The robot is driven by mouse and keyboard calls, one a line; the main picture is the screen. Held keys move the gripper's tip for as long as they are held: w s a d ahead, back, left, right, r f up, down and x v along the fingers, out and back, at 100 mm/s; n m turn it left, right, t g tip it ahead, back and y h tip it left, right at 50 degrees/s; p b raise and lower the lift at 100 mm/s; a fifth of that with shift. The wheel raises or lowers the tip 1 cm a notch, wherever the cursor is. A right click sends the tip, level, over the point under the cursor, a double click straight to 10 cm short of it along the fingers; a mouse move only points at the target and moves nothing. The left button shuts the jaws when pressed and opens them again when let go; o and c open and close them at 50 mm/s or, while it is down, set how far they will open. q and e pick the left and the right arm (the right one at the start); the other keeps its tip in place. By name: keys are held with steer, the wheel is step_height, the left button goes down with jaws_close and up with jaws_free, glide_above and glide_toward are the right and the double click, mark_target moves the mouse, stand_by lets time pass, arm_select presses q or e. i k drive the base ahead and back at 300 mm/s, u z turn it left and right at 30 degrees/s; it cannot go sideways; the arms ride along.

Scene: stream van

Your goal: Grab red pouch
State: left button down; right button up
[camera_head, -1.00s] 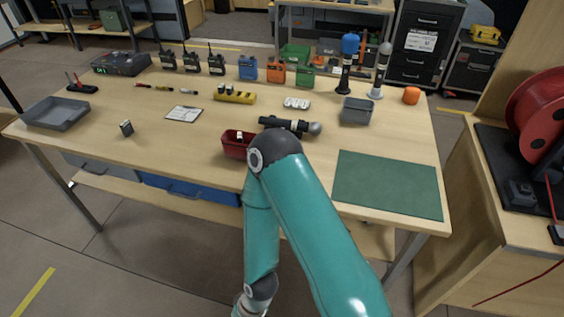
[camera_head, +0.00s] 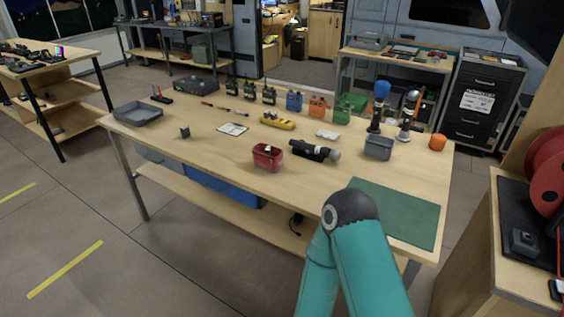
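A small red open-topped container (camera_head: 267,156), the only pouch-like red thing I see, sits near the front middle of the wooden table (camera_head: 215,150). Something small and pale shows at its opening. A black microphone (camera_head: 308,150) with a grey head lies just right of it. One teal arm of mine comes up from the bottom right, its dark elbow in front of the table's front edge, apart from the red container. Neither gripper is in view.
A grey bin (camera_head: 379,147) and a green mat (camera_head: 398,212) are on the table's right side. A grey tray (camera_head: 138,113) is at the left. Radios and colored boxes line the back. Red cable reels (camera_head: 546,165) stand at the right.

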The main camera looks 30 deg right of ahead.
mark_target(273, 163)
steer(key=z, duration=0.45)
steer(key=i, duration=0.95)
